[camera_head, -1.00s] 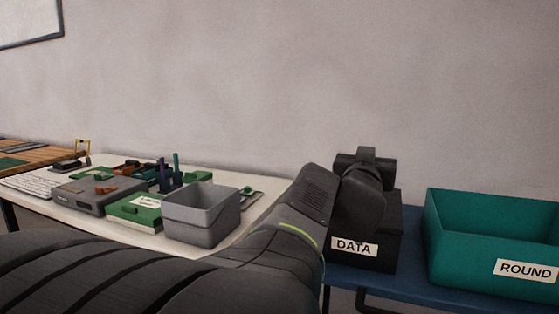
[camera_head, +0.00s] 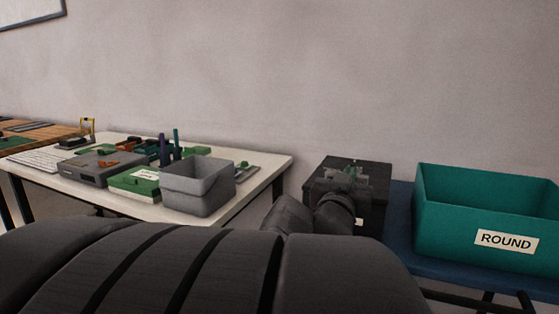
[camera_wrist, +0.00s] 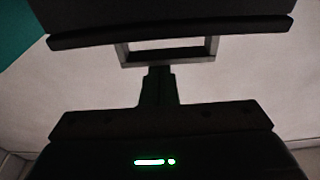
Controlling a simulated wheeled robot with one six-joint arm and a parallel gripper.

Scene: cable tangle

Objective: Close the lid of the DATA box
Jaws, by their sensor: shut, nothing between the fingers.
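The dark DATA box (camera_head: 376,202) stands on the blue surface, left of the teal ROUND box. My gripper (camera_wrist: 158,72) is shut and empty. In the wrist view its tip is close to a grey metal bracket (camera_wrist: 168,56) below a dark slab (camera_wrist: 170,30), possibly part of the box or lid. I cannot tell whether they touch.
The teal ROUND box (camera_head: 440,230) stands just right of the DATA box on the blue surface (camera_head: 400,205). To the left is a white table (camera_head: 255,172) with a grey bin (camera_head: 195,195), a green box (camera_head: 130,185) and electronics. A pale wall is behind.

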